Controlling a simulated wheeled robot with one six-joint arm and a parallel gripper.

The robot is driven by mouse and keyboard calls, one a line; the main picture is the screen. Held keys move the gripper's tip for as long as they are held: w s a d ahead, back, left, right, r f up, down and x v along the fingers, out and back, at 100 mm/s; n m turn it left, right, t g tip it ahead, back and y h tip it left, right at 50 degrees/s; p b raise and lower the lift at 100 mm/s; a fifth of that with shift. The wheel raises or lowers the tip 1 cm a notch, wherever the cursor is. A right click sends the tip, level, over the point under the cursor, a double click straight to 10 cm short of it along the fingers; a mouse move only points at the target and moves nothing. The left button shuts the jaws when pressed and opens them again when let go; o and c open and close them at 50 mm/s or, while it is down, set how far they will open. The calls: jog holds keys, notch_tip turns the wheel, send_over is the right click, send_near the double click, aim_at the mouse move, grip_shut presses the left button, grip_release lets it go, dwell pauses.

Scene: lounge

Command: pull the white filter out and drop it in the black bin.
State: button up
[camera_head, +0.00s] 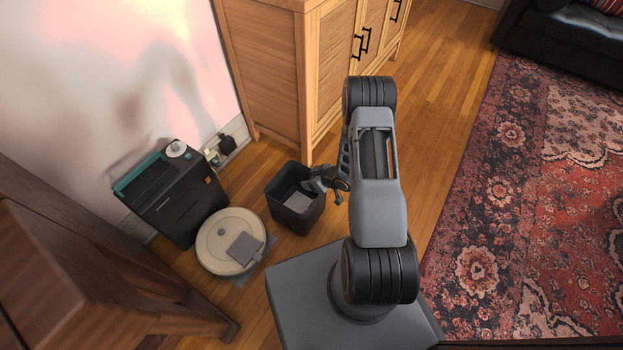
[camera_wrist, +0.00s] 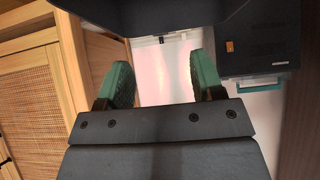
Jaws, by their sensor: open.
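The black bin (camera_head: 275,203) stands upright on the wooden floor. A pale, flat, squarish piece (camera_head: 298,202) lies inside it and looks like the white filter, though I cannot be sure. My gripper (camera_head: 318,184) is at the bin's right rim, beside and partly over the opening. In the wrist view my gripper (camera_wrist: 160,78) has its two green-padded fingers apart, with only the pale wall between them. A dark edge across the top of that view looks like the bin (camera_wrist: 150,14). The robot vacuum (camera_head: 215,245) sits left of the bin with a grey square panel on top.
A black dock with teal trim (camera_head: 185,210) stands against the wall behind the vacuum; it also shows in the wrist view (camera_wrist: 255,45). A wooden cabinet (camera_head: 265,75) stands behind the bin. A dark wooden piece of furniture (camera_head: 90,260) is at left. A patterned rug (camera_head: 520,210) lies right.

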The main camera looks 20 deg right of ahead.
jog(key=p+v, duration=0.5)
jog(key=v, duration=0.9)
jog(key=shift+w+a, duration=0.1)
dwell(1.1)
jog(key=w+d+r+m+h+p, duration=0.1)
jog(key=w+r+h+p, duration=0.3)
jog(key=r, duration=0.7)
jog(key=s+d+r+m+g+h+p, duration=0.1)
jog(key=r+p, duration=0.5)
jog(key=r, duration=0.6)
jog(key=w+d+r+m+h+p, duration=0.1)
jog(key=w+r+h+p, duration=0.15)
jog(key=r+p, duration=0.6)
jog(key=s+a+r+m+g+p, duration=0.1)
jog(key=s+a+r+p, duration=0.2)
jog(key=r, duration=0.7)
jog(key=s+a+r+m+g+y+p, duration=0.1)
jog(key=s+a+r+p, duration=0.2)
jog(key=s+a+r, duration=0.3)
jog(key=s+a+r+m+g+y+p, duration=0.1)
jog(key=s+a+r+p, duration=0.3)
jog(key=r, duration=0.9)
jog(key=shift+s+a+r+m, duration=0.3)
jog(key=shift+s+m, duration=0.2)
jog(key=shift+s, duration=0.45)
jog(key=shift+c, duration=0.4)
